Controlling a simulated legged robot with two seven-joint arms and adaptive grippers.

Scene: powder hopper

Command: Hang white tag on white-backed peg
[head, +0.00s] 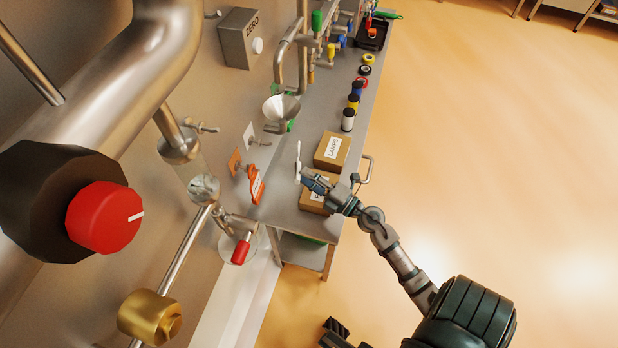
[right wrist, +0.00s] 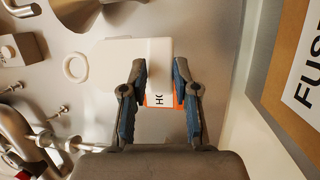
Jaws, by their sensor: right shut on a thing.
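The white tag (head: 298,160) is held up by my right gripper (head: 309,180), seen nearly edge-on in the head view. In the right wrist view the white tag (right wrist: 118,68) has a ring at its left, and my right gripper (right wrist: 158,92) is shut on its lower part. My left gripper is not clearly seen.
Near it on the wall are an orange-backed peg (head: 235,161) and an orange tag (head: 257,186). A funnel (head: 281,107) sits above. Cardboard boxes (head: 331,150) and small jars (head: 348,119) stand on the grey bench (head: 302,120). A red-handled valve (head: 241,250) is below.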

